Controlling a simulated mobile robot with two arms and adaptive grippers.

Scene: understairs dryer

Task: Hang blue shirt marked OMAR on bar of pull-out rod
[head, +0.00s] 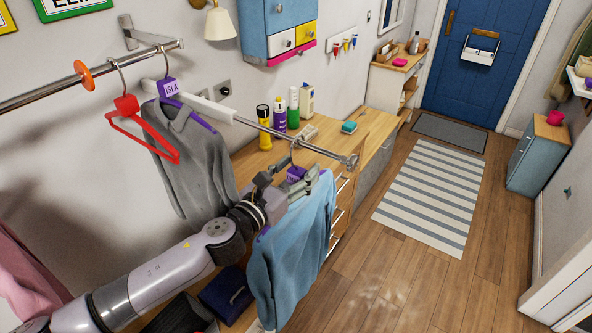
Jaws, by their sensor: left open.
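The blue shirt (292,255) hangs on a purple hanger below the outer part of the pull-out rod (272,131). The hanger's metal hook (293,150) appears to be over the rod, near its end knob. Its purple tag (296,174) sits just under the hook; no name is readable on it. My left gripper (300,187) is open at the hanger's neck and shoulders, close to the tag. Whether its fingers touch the hanger cannot be told. My right gripper is not in view.
A grey shirt (190,160) with a purple tag reading ISLA (170,88) and an empty red hanger (140,130) hang to the left. Bottles (279,115) stand on the wooden counter (255,160) behind the rod. The floor to the right is clear around a striped rug (430,200).

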